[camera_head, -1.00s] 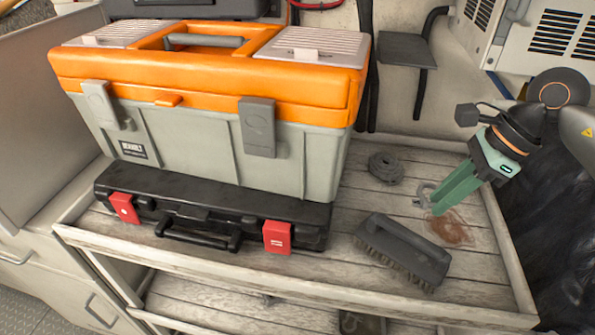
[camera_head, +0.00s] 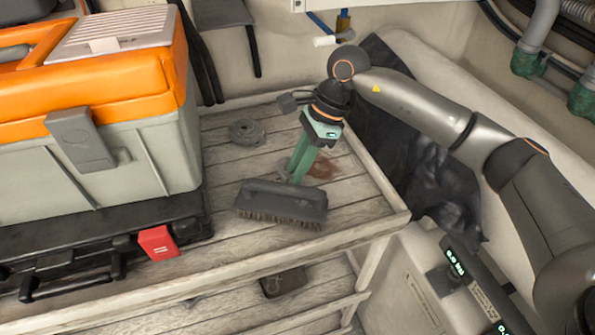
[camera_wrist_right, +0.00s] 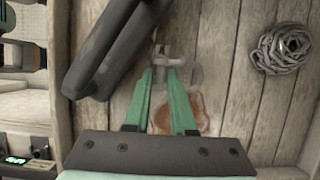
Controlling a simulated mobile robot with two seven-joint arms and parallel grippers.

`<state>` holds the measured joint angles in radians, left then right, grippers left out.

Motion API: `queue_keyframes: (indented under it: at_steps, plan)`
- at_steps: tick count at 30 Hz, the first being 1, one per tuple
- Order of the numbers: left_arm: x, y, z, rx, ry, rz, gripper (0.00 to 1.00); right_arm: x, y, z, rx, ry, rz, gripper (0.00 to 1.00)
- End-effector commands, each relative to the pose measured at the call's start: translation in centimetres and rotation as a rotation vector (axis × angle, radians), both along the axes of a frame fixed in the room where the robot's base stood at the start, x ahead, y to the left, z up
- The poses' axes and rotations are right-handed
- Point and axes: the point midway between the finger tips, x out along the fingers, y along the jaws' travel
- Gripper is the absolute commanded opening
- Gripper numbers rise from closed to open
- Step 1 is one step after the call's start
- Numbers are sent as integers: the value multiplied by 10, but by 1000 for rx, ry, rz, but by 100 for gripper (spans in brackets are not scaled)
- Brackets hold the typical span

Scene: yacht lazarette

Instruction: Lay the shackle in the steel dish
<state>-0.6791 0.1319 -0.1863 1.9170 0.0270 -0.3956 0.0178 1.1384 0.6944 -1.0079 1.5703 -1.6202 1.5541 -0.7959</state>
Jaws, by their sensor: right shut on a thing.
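The shackle (camera_wrist_right: 174,62) is a small grey metal piece between my right fingertips in the right wrist view. In the head view only a little of the shackle (camera_head: 289,156) shows behind the green fingers. My right gripper (camera_head: 293,178) points down at the wooden shelf top, just behind a dark brush, and is shut on the shackle. It also shows in the right wrist view (camera_wrist_right: 163,78). Whether the shackle touches the boards is unclear. The steel dish is not in view. My left gripper is not in view.
The dark brush (camera_head: 282,203) lies close in front of the gripper. A grey rope coil (camera_head: 245,132) lies behind left. An orange-lidded toolbox (camera_head: 95,130) on a black case (camera_head: 100,245) fills the left. A raised rim (camera_head: 378,180) edges the shelf's right side.

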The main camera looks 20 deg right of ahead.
Motion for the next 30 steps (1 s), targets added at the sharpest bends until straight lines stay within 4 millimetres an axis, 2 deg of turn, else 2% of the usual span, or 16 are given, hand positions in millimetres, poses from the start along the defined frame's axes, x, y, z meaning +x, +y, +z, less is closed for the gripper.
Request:
queue_keyframes:
  at_steps: [4, 15, 16, 21, 24, 30]
  plan:
    - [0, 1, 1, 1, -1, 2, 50, 0, 0, -20, -1, 3, -1, 0]
    - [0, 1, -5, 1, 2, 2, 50, 0, 0, -27, 0, 0, 0, 0]
    - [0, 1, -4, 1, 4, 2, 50, 0, 0, -26, -1, 0, -1, 25]
    - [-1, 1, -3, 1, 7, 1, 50, 0, 0, -25, -1, 0, -1, 44]
    - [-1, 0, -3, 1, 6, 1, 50, 0, 0, -25, -1, 0, -1, 53]
    - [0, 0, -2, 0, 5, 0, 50, 0, 0, -25, -1, 0, -1, 53]
